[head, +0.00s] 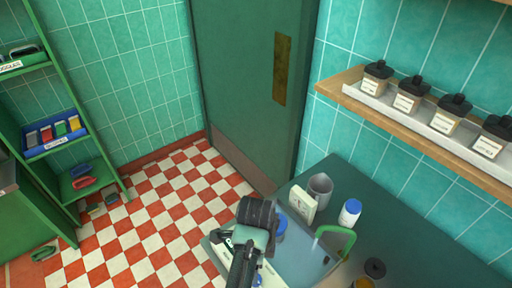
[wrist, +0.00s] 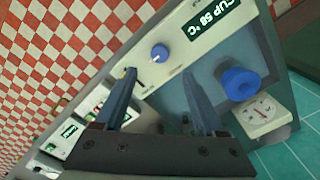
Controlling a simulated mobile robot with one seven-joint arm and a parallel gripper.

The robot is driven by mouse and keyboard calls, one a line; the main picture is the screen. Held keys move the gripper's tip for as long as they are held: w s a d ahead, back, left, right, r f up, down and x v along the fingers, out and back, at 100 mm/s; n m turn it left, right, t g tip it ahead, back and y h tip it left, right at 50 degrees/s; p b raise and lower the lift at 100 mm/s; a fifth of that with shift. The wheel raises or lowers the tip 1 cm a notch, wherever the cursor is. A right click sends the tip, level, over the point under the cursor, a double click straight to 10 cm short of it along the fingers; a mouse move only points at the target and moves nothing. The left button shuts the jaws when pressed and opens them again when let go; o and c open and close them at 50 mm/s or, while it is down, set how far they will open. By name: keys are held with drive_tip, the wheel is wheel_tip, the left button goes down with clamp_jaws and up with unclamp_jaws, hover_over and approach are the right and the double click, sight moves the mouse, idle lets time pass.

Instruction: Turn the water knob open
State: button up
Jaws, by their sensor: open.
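A small blue knob (wrist: 159,53) with a pale pointer mark sits on the white front panel (wrist: 185,30), left of a display reading a cup temperature. My gripper (wrist: 160,88) is open and empty in the wrist view. The small knob shows beyond and between its fingertips, apart from them. A larger blue round piece (wrist: 238,82) stands to the right of the fingers, near a white dial gauge (wrist: 262,112).
A green curved tap (head: 340,240) rises at the basin's right. A grey cup (head: 320,188), a white box (head: 302,204) and a blue-capped bottle (head: 350,212) stand behind it. A wall shelf (head: 345,92) holds several dark-capped bottles. Checkered floor lies open to the left.

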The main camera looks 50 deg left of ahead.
drive_tip(key=shift+r, duration=1.85)
